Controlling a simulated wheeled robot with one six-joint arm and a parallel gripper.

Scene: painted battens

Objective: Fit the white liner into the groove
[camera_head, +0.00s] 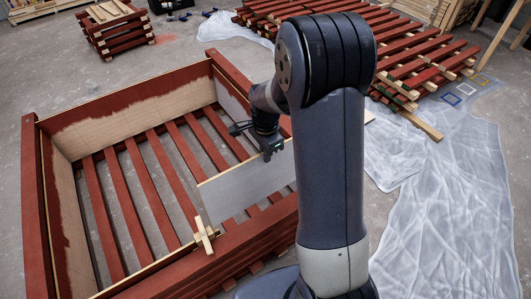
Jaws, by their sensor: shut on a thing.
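My gripper (268,155) hangs over the right part of a large red slatted crate (185,262) and is shut on the top edge of a pale grey-white panel, the white liner (240,192). The liner stands on edge inside the crate, slanting across it, with its right end hidden behind my arm. Its lower edge is close to the near red wall; I cannot tell whether it touches a groove. The groove itself cannot be made out. A small crossed piece of pale wood (203,236) sits on the near wall by the liner's lower left corner.
Partly red-painted pale panels line the crate's left (66,215) and back (135,113) walls. Another pale grey panel (232,104) stands at the far right inside wall. Stacked red battens (420,60) and plastic sheeting (445,210) lie right. The crate's left interior is clear.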

